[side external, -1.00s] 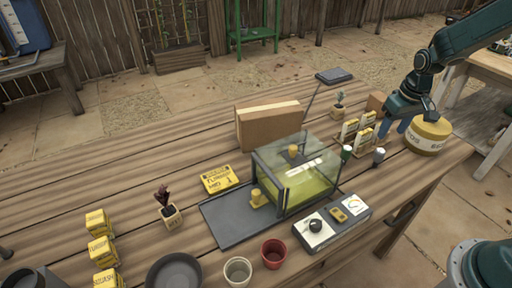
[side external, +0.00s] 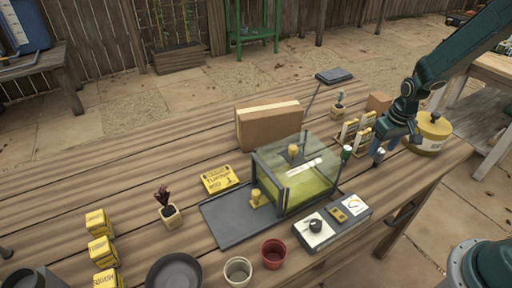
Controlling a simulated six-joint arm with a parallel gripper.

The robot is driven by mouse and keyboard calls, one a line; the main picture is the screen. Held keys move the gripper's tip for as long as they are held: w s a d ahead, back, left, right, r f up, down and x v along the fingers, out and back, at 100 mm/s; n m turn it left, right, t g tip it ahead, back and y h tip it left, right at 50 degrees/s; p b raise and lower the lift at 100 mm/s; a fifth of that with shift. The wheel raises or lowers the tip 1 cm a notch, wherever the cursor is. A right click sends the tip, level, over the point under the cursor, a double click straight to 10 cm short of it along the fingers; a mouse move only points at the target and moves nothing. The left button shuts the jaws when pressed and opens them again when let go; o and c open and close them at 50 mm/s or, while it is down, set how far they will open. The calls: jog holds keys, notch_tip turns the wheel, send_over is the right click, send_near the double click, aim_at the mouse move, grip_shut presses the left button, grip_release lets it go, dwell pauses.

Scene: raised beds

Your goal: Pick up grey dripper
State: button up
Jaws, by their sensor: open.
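The grey dripper (side external: 379,154) is a small bottle with a grey top. It stands on the wooden table, to the right of the glass case. My gripper (side external: 392,146) points down just above and beside it, with its jaws open. One finger overlaps the dripper's upper part in the picture, so I cannot tell whether they touch. A similar dripper with a green top (side external: 346,153) stands a little to the left.
A yellow round tin (side external: 430,134) stands close to the right of my gripper. A wooden rack with labelled packets (side external: 352,130) stands behind the drippers. The glass case (side external: 297,180) and a grey device with a dial (side external: 340,216) are to the left.

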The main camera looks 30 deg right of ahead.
aim_at(381, 151)
jog(key=shift+w+f, duration=0.15)
jog(key=shift+f, duration=1.05)
jog(key=shift+w+f, duration=0.1)
jog(key=shift+f, duration=1.05)
jog(key=c, duration=1)
